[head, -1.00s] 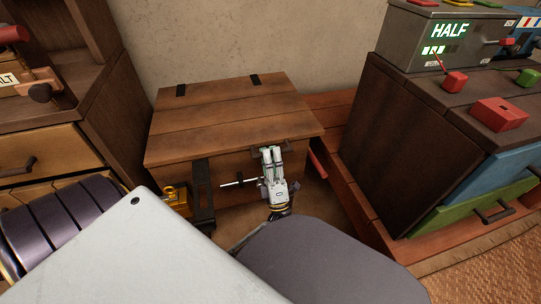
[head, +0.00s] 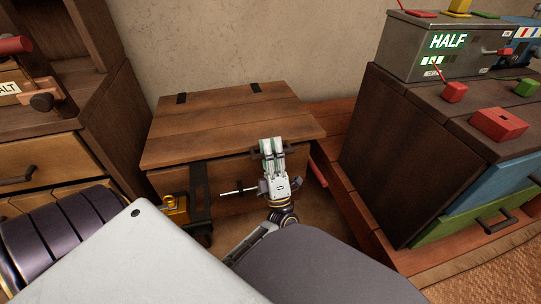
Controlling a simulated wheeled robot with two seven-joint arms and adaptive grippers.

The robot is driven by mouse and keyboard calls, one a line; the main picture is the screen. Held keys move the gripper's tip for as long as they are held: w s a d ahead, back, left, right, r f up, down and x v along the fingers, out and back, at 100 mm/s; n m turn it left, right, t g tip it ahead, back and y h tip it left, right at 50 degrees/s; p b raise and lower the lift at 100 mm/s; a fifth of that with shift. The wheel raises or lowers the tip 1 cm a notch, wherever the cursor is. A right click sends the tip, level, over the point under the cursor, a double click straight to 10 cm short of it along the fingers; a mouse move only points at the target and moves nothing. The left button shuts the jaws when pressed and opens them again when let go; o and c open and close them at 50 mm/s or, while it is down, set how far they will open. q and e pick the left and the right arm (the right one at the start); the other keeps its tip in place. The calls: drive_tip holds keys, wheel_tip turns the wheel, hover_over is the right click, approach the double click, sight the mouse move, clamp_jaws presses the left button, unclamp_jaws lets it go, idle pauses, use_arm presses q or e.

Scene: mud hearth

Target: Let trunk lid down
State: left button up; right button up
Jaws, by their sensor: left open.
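The brown plank trunk (head: 235,167) stands against the wall, its lid (head: 225,122) lying flat or nearly so. I cannot tell whether a small gap remains under the front edge. Two dark hinge straps show at the back. A dark handle (head: 289,150) is at the lid's front edge, right of centre. My left gripper (head: 272,145) is open at this handle, its fingers overlapping part of it; contact is unclear. A dark upright bracket (head: 200,194) and a thin pale rod (head: 238,191) are at the trunk's front, left of the gripper. My right gripper is not in view.
A brass padlock-like piece (head: 176,209) is by the trunk's front left. A drawer cabinet (head: 40,158) stands left. A dark chest (head: 400,150) with blue and green drawers stands right on a reddish plank base (head: 345,200), bearing a grey box marked HALF (head: 430,55) and red blocks.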

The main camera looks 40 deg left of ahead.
use_arm(q)
drive_tip(key=shift+d+r, duration=0.15)
drive_tip(key=shift+r, duration=1.45)
drive_tip(key=shift+f, duration=0.1)
